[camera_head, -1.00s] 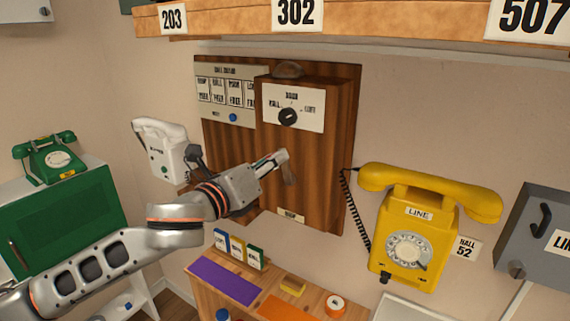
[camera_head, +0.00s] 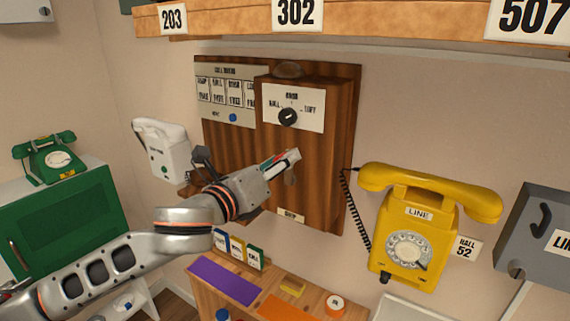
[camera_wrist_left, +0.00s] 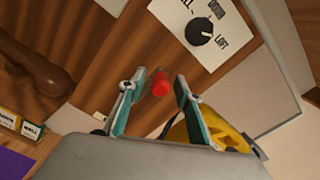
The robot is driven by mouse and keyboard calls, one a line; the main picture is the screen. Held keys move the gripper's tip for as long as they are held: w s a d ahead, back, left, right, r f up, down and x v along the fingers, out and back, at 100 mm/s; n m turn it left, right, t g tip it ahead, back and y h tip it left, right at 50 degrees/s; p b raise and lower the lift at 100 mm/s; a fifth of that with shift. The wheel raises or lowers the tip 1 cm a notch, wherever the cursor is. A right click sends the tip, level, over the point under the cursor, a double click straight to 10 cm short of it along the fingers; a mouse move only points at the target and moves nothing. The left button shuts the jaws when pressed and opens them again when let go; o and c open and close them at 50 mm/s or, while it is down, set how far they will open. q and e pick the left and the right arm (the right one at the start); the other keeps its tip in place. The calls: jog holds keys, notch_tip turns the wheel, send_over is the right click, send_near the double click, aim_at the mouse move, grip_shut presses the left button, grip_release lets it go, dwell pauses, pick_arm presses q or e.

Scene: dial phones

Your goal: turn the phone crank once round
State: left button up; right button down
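The wooden wall phone (camera_head: 328,150) hangs on the back wall, with a black selector knob (camera_head: 288,117) on a white plate. My left gripper (camera_head: 292,157) is in front of its lower box, fingers pointing right and up. In the left wrist view, a red knob (camera_wrist_left: 160,83), which looks like the crank's handle, lies between the two teal fingertips. The fingers are apart, with gaps visible on both sides of the knob. The rest of the crank is hard to make out; the gripper hides part of it in the head view. My right gripper is out of view.
A yellow phone (camera_head: 408,225) hangs to the right, a white phone (camera_head: 163,150) to the left, and a green phone (camera_head: 48,158) stands on a green cabinet (camera_head: 70,215). A wooden shelf (camera_head: 380,22) runs above. A low wooden table (camera_head: 205,297) stands below.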

pick_arm(q)
jog(key=shift+s+a, duration=0.1)
jog(key=v, duration=0.6)
jog(key=shift+s+a, duration=0.25)
jog(key=shift+s, duration=0.05)
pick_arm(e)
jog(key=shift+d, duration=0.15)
pick_arm(q)
jog(key=shift+f, duration=0.15)
